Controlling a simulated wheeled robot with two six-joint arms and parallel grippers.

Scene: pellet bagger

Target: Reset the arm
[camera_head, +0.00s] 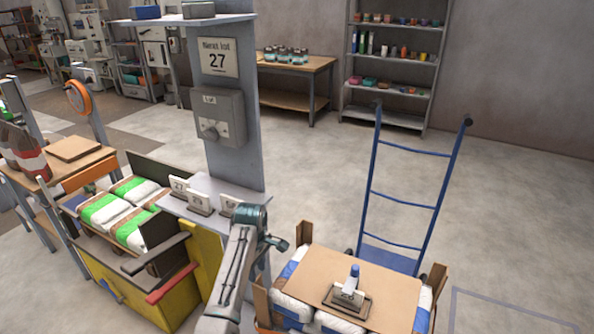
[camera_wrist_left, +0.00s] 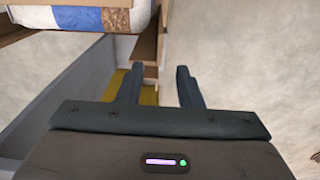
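My left arm comes in from the bottom middle of the head view. Its gripper (camera_head: 277,243) is above the floor between the grey post and the stacked bags. In the left wrist view the two dark fingers of this gripper (camera_wrist_left: 158,86) stand apart with nothing between them. A bag with blue, brown and white areas (camera_wrist_left: 85,17) shows beyond the fingers at the top left, apart from them. My right gripper is in neither view.
A cardboard sheet (camera_head: 322,277) covers stacked bags and bears a blue-handled device (camera_head: 350,291). A grey post (camera_head: 232,150) with a sign reading 27 and small number cards (camera_head: 200,202) stand left. Behind are a blue hand truck (camera_head: 404,195) and open floor (camera_head: 330,160).

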